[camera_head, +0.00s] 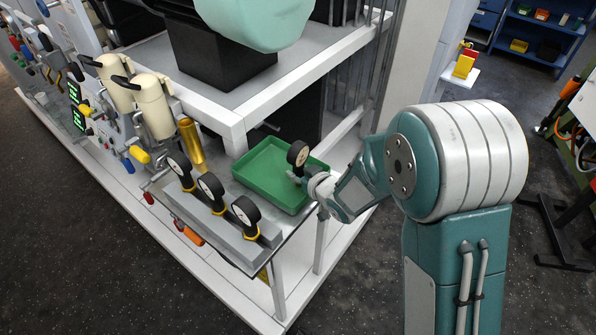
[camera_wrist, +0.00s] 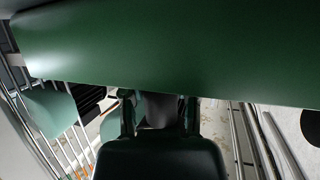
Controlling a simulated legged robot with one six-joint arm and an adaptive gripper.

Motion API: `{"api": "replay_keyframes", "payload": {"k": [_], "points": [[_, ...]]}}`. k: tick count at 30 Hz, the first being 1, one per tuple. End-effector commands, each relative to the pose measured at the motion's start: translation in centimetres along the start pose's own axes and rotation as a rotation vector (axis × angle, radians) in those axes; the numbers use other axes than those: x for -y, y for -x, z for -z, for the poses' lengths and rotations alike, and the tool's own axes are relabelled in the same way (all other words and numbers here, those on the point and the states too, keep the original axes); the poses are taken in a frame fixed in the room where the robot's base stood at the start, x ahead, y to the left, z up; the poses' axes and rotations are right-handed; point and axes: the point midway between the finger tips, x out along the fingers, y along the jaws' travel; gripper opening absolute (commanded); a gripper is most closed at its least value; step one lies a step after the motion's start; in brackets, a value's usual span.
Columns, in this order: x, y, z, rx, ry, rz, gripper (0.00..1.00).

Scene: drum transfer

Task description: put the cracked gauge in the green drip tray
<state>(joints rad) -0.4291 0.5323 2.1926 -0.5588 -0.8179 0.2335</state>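A round black gauge (camera_head: 298,154) with a pale face stands upright at my gripper (camera_head: 296,176), over the right part of the green drip tray (camera_head: 262,172). Its face is too small to show a crack clearly. My gripper appears shut on its lower part. In the wrist view, the fingers of my gripper (camera_wrist: 160,117) have a dark piece between them. The tray's green surface (camera_wrist: 160,45) fills the top of that view. Whether the gauge touches the tray floor cannot be told.
Three more gauges (camera_head: 211,190) stand in a row on a grey block (camera_head: 215,222) left of the tray. A brass cylinder (camera_head: 191,145) stands behind them. A white frame post (camera_head: 233,135) rises close behind the tray. Bare floor lies in front.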

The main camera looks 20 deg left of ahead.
Motion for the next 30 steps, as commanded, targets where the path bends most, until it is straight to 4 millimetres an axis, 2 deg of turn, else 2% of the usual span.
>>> {"api": "replay_keyframes", "payload": {"k": [1, 2, 14, 16, 20, 30], "points": [[0.1, 0.0, 0.0, 0.002, 0.0, 0.0, 0.66], [0.1, -0.1, 0.0, 0.002, 0.0, 0.0, 0.73], [0.0, 0.1, 0.1, 0.001, 0.001, 0.001, 0.73], [0.0, 0.6, 0.2, 0.0, 0.001, 0.0, 0.73], [-0.1, 2.7, 0.2, 0.0, -0.001, -0.002, 0.73], [-0.1, 9.4, 0.2, 0.0, 0.0, -0.003, 0.73]]}}
